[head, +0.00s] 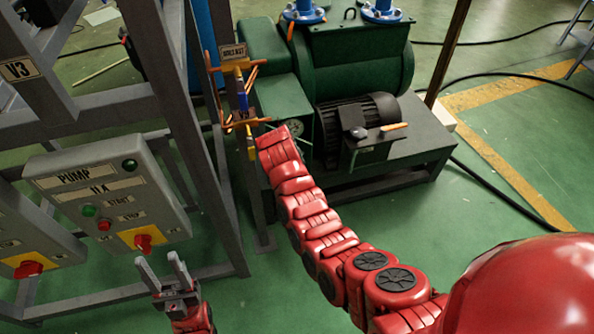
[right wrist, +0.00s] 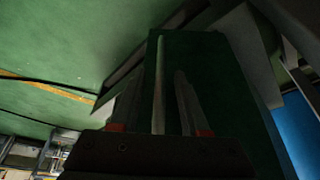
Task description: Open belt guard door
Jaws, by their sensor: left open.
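The green belt guard (head: 282,105) stands at the left end of the green pump machine in the head view. My right arm reaches to its front, and its own links hide the right gripper there. In the right wrist view a dark green panel of the guard (right wrist: 220,75) fills the middle, with a pale upright strip (right wrist: 160,75) on it. My right gripper (right wrist: 160,80) faces this panel, its fingers apart on either side of the strip. Contact cannot be told. My left gripper (head: 162,262) is open and empty in front of the pump control box.
The pump control box (head: 108,192) and grey frame (head: 180,130) stand at the left. Thin orange-handled valve piping (head: 240,95) rises beside the guard. The black motor (head: 358,125) sits right of it.

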